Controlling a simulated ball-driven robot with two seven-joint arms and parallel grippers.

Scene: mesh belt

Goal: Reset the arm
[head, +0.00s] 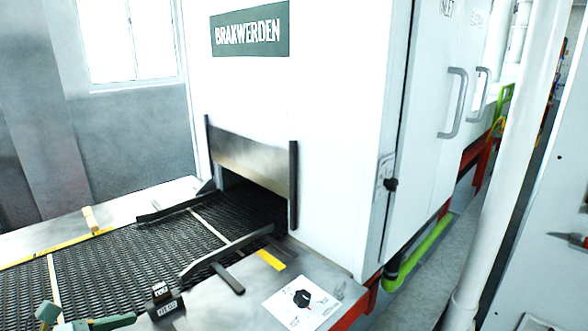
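Neither of my grippers can be made out in the head view. No part of my arms can be told for sure. Whether the grippers are open or shut, and where they are, is out of sight.
A dark mesh belt (150,255) runs into the opening of a white machine (330,110). A metal plate (250,165) hangs over the opening. A black knob (301,298) sits on the front ledge. A green object (105,323) is at lower left. A white pole (505,170) stands at right.

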